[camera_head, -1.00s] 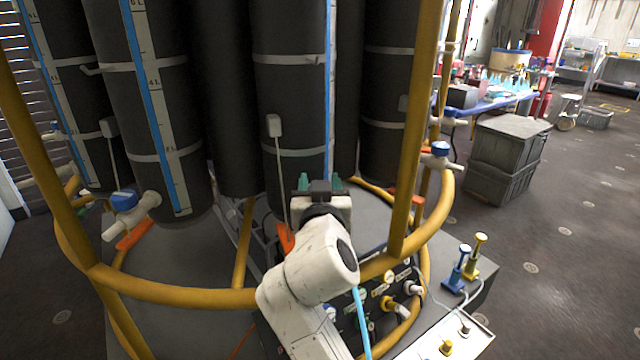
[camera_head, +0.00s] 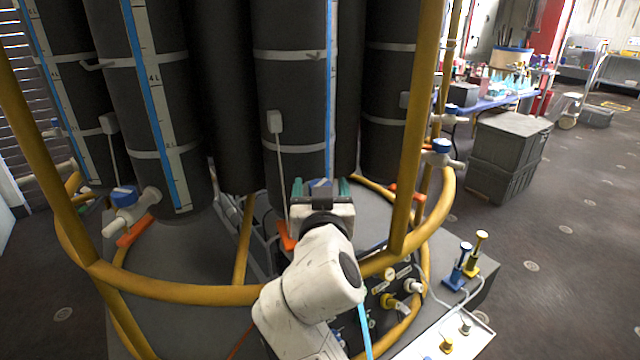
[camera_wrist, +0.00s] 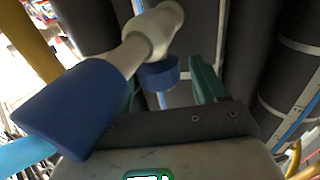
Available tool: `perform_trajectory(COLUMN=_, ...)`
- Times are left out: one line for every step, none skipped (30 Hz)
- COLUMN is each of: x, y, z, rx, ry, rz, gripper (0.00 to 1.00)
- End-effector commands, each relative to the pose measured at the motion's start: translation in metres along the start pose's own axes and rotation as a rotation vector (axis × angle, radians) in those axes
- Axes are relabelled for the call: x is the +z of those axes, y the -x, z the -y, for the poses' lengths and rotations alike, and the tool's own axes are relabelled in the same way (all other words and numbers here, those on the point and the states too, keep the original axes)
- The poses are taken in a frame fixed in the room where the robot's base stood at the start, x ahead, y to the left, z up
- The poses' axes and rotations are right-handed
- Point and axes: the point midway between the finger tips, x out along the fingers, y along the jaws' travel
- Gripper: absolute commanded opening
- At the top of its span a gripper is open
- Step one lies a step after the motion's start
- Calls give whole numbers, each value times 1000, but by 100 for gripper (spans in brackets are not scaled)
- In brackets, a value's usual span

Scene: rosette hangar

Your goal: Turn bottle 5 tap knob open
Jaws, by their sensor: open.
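My gripper (camera_head: 321,184) is open, its two teal fingers apart, at the foot of the dark middle bottle (camera_head: 290,110). A blue tap knob (camera_head: 320,188) shows between the fingers in the head view. In the wrist view, a small blue cap (camera_wrist: 159,73) on a cream tap body (camera_wrist: 150,36) lies just left of the right teal finger; the left finger is mostly hidden. A larger blue piece (camera_wrist: 72,108) of the tap is close to the camera at lower left. I cannot read a bottle number or tell whether the fingers touch the knob.
A yellow tubular rail (camera_head: 180,294) rings the bottles, with an upright yellow post (camera_head: 410,140) right of my gripper. Other blue-knobbed taps stand at left (camera_head: 124,196) and right (camera_head: 441,147). A gauge panel (camera_head: 390,290) sits below. Grey crates (camera_head: 505,150) stand on open floor.

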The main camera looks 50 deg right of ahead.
Motion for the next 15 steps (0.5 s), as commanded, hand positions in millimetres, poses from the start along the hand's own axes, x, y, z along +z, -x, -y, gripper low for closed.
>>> perform_trajectory(x=2, y=12, z=2, rx=-5, ry=1, rz=-1, gripper=72)
perform_trajectory(x=2, y=18, z=1, rx=-5, ry=1, rz=0, gripper=72)
perform_trajectory(x=2, y=26, z=1, rx=-4, ry=0, rz=0, gripper=72)
perform_trajectory(x=2, y=31, z=1, rx=-4, ry=0, rz=-1, gripper=72)
perform_trajectory(x=2, y=37, z=1, rx=-5, ry=0, rz=0, gripper=72)
perform_trajectory(x=2, y=44, z=1, rx=-5, ry=0, rz=0, gripper=72)
perform_trajectory(x=2, y=49, z=1, rx=-4, ry=0, rz=-1, gripper=72)
perform_trajectory(x=2, y=54, z=0, rx=-3, ry=-1, rz=0, gripper=72)
perform_trajectory(x=2, y=59, z=1, rx=-4, ry=-1, rz=0, gripper=72)
perform_trajectory(x=1, y=63, z=1, rx=-4, ry=0, rz=-1, gripper=72)
perform_trajectory(x=1, y=66, z=1, rx=-3, ry=0, rz=0, gripper=72)
perform_trajectory(x=1, y=70, z=1, rx=-2, ry=0, rz=0, gripper=72)
perform_trajectory(x=1, y=72, z=1, rx=-2, ry=0, rz=0, gripper=72)
perform_trajectory(x=1, y=74, z=1, rx=-2, ry=-1, rz=0, gripper=72)
perform_trajectory(x=0, y=75, z=1, rx=-2, ry=-1, rz=-1, gripper=72)
